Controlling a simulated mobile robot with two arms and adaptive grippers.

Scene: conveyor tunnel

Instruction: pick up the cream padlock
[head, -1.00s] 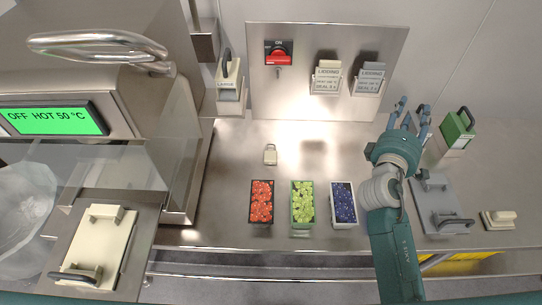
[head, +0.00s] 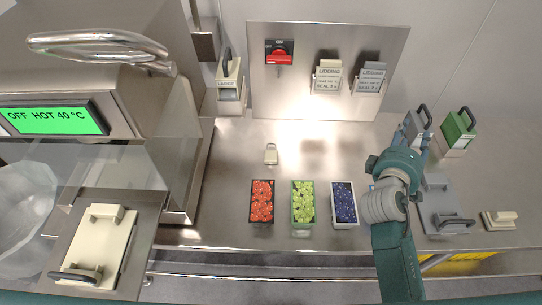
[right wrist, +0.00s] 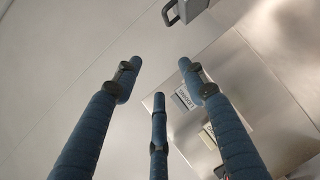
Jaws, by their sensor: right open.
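The cream padlock (head: 270,155) is small and lies on the steel counter in the head view, behind the red and green fruit trays and left of the bright reflection. My right gripper (head: 416,138) is at the right of the head view, well to the right of the padlock and apart from it. Its fingers (right wrist: 159,78) are spread open and empty in the right wrist view, which does not show the padlock. My left gripper is not in view.
Trays of red (head: 261,202), green (head: 303,204) and blue (head: 344,204) fruit line the counter's front. A green handled block (head: 458,130) and a grey plate (head: 441,210) are near my right arm. The sealing machine (head: 75,75) stands left. Counter around the padlock is clear.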

